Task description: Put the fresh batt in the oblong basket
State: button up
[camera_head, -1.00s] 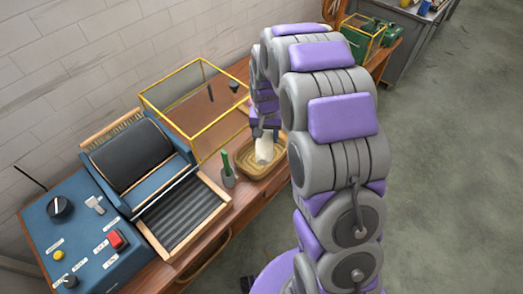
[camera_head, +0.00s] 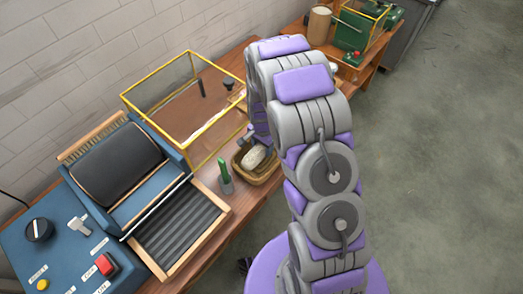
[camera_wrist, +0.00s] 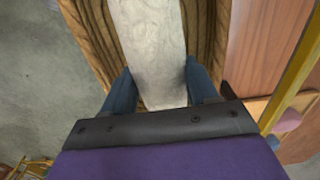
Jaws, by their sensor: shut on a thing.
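The fresh batt (camera_head: 254,157) is a pale cream roll; it also fills the upper middle of the wrist view (camera_wrist: 152,50). The oblong basket (camera_head: 271,176) is brown and woven and stands on the wooden bench. In the wrist view the basket's ribbed wall (camera_wrist: 207,40) shows on both sides of the batt. My gripper (camera_wrist: 158,92) is shut on the batt, with one blue finger on each side of it. The batt lies within the basket's outline; whether it touches the bottom is hidden. In the head view my arm covers part of the gripper.
A yellow-framed clear case (camera_head: 185,100) stands behind the basket. A grey cup with a green tool (camera_head: 226,184) is just left of the basket. A blue drum carder (camera_head: 120,165) fills the left of the bench. Open floor lies to the right.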

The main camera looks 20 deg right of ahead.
aim_at(263, 150)
jog(key=f, duration=0.3)
jog(key=shift+d+b, duration=0.3)
jog(key=shift+d, duration=0.05)
jog(key=shift+a, duration=0.15)
jog(key=o, duration=0.8)
jog(key=shift+a, duration=0.15)
jog(key=o, duration=0.3)
jog(key=shift+d, duration=0.2)
jog(key=shift+r, duration=0.15)
